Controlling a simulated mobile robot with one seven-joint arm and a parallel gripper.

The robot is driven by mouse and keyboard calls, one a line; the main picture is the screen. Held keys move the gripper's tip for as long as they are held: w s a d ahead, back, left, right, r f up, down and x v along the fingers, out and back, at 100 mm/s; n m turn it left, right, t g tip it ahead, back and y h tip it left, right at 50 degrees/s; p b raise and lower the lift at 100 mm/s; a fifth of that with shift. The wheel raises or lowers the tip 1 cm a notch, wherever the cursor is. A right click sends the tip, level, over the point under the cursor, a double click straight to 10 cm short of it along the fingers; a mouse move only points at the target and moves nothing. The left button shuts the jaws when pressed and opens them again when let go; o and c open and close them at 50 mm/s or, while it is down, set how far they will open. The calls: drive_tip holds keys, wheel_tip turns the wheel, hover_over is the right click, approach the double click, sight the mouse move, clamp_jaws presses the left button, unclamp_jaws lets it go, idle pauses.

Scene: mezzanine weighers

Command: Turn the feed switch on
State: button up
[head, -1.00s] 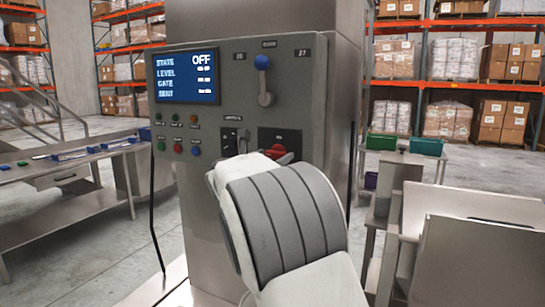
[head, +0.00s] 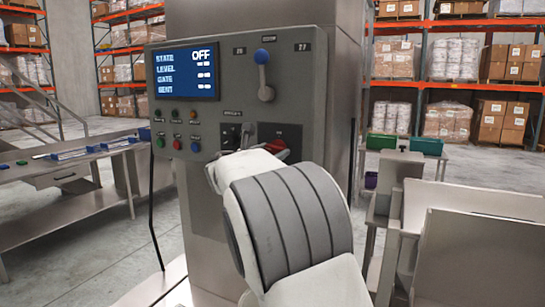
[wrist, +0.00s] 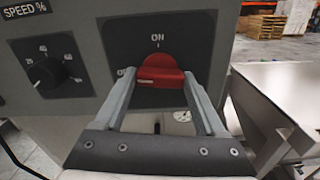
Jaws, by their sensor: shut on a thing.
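The feed switch is a red rotary knob (wrist: 160,72) on a dark plate, with ON marked above it and an OFF label, partly hidden, at its left. My gripper (wrist: 158,82) is shut on the red knob, one finger on each side of it. In the head view the red knob (head: 277,147) shows just past my arm, which hides my fingers. The screen (head: 183,73) on the grey panel reads STATE OFF.
A speed dial (wrist: 47,74) sits left of the switch. A blue-topped lever (head: 264,78) is above it, and several coloured buttons (head: 177,144) are at the left. Metal tables (head: 70,170) stand to the left, with steel bins at the right.

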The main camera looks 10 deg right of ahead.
drive_tip(key=m+b, duration=0.4)
drive_tip(key=shift+f, duration=0.25)
drive_tip(key=m+b, duration=0.7)
drive_tip(key=m, duration=0.1)
drive_tip(key=shift+m, duration=0.3)
drive_tip(key=shift+r+m+b, duration=0.2)
drive_tip(key=shift+m+b, duration=1.1)
drive_tip(key=shift+m, duration=0.6)
drive_tip(key=o, duration=1.3)
drive_tip(key=b+v, duration=0.1)
drive_tip(key=v, duration=1.6)
drive_tip(key=shift+s+a+r, duration=0.1)
drive_tip(key=shift+s, duration=0.1)
